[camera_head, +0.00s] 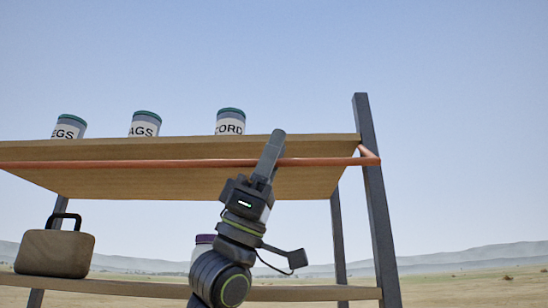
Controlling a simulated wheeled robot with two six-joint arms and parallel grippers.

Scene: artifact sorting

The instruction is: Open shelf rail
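The shelf rail (130,164) is a thin orange-red bar along the front of the upper shelf (110,151). It meets a short orange end piece at the right post. My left gripper (271,152) points up at the rail, right of its middle, and its dark finger crosses in front of the bar. I see the fingers edge-on, so I cannot tell whether they are closed around the rail or only beside it. My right gripper is not in view.
Three labelled cans, CORD (230,127), AGS (144,129) and EGS (68,131), stand on the upper shelf. A grey post (376,205) stands right.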

